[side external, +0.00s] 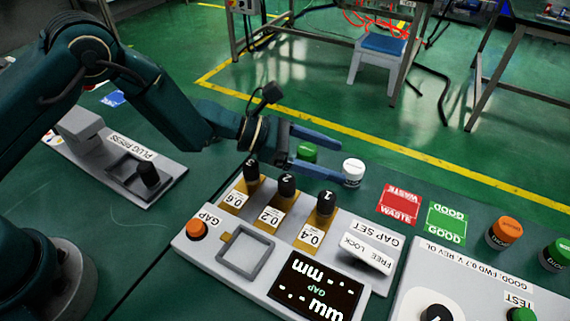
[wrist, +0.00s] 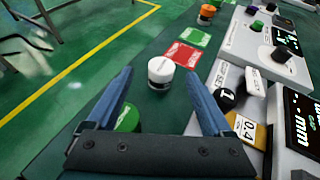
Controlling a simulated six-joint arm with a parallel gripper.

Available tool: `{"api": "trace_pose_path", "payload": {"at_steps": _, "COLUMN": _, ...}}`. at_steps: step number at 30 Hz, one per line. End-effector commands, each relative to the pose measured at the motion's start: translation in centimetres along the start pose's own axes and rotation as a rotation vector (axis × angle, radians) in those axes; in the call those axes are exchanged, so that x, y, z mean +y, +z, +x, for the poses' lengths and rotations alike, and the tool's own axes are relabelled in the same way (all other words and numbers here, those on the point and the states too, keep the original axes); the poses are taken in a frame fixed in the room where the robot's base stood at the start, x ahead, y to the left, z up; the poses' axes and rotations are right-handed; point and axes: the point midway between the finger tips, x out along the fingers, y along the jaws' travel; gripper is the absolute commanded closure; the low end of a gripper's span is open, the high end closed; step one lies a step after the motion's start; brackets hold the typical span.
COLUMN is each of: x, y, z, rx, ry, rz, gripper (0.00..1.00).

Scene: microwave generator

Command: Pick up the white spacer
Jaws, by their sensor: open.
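The white spacer (side external: 353,172) is a short white cylinder with a dark band low on its side. It stands upright on the green table behind the gap set panel. In the wrist view the white spacer (wrist: 161,72) shows ahead of and between my fingertips. My gripper (side external: 328,154) is open and empty, its blue fingers pointing at the spacer from the left. In the wrist view my gripper (wrist: 157,74) has one finger on each side of the picture. In the side view one fingertip overlaps the spacer's left edge; I cannot tell whether they touch.
A green cylinder (side external: 307,152) stands close by my fingers, partly hidden. The gap set panel (side external: 345,226) with numbered black knobs lies in front. Red waste (side external: 400,204) and green good (side external: 447,222) labels lie to the right, with an orange cylinder (side external: 504,232) beyond.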

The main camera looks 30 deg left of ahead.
Motion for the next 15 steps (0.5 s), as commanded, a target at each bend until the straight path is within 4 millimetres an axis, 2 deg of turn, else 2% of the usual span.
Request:
{"api": "trace_pose_path", "payload": {"at_steps": 5, "x": -0.1, "y": -0.1, "z": 1.1, "rx": -0.001, "ry": -0.002, "rz": 0.0, "gripper": 0.15}}
{"api": "trace_pose_path", "payload": {"at_steps": 15, "x": -0.2, "y": -0.2, "z": 4.8, "rx": 0.0, "ry": -0.001, "rz": 0.0, "gripper": 0.15}}
